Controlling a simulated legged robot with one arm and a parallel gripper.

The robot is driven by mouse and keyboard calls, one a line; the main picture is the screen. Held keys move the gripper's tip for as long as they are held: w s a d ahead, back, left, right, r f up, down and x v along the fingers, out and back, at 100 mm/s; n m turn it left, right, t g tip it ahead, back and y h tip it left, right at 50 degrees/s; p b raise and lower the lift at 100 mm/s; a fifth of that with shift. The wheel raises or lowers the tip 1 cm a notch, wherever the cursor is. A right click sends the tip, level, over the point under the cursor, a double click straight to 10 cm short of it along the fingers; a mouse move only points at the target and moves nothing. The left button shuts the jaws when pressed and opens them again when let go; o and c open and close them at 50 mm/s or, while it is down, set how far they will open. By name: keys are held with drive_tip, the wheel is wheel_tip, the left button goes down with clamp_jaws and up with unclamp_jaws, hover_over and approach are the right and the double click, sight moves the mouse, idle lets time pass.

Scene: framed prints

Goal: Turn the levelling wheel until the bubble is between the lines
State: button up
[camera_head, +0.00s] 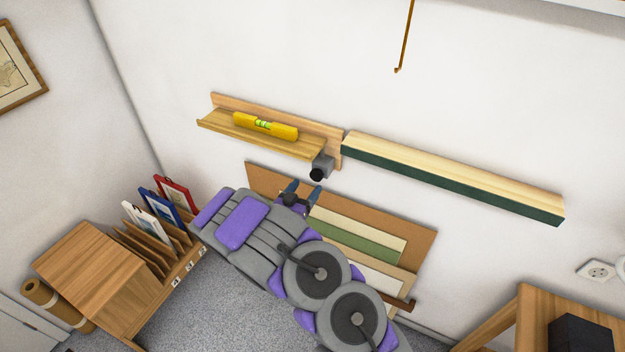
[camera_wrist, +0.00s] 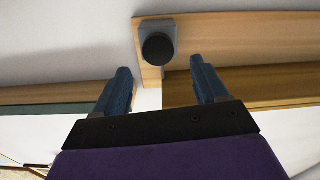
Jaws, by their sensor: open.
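A yellow spirit level (camera_head: 280,131) lies on a wooden picture ledge (camera_head: 218,122) on the wall. Its green vial (camera_head: 262,125) faces up; the bubble is too small to place against the lines. The levelling wheel (camera_head: 316,175), a black round knob on a grey block, sits under the ledge's right end. My gripper (camera_head: 302,189) is just below and left of the wheel in the head view. In the wrist view, the wheel (camera_wrist: 158,48) shows beyond the open fingertips (camera_wrist: 160,70), roughly centred between them. Nothing is between the fingers, and no contact shows.
A long wooden shelf with a dark green front (camera_head: 450,178) is right of the ledge. A brown board (camera_head: 420,243) with coloured strips stands behind my arm. A wooden rack (camera_head: 150,240) with framed prints is at left. A table (camera_head: 540,310) is at lower right.

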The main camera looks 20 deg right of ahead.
sight(314, 175)
drive_tip(key=x, duration=0.3)
drive_tip(key=shift+w+d, duration=0.15)
drive_tip(key=shift+d, duration=0.25)
drive_tip(key=shift+b+x, duration=0.3)
drive_tip(key=shift+x, duration=0.7)
drive_tip(key=shift+a, duration=0.1)
drive_tip(key=c, duration=1.1)
drive_tip(key=shift+o, duration=0.2)
drive_tip(key=shift+r+n+p, duration=0.1)
drive_tip(key=shift+n+p, duration=0.2)
drive_tip(key=shift+p, duration=0.05)
drive_tip(key=shift+a+n+p, duration=0.1)
drive_tip(key=shift+n+p, duration=0.4)
drive_tip(key=shift+w+n+p, duration=0.1)
drive_tip(key=shift+n+p, duration=1.5)
drive_tip(key=shift+n, duration=0.5)
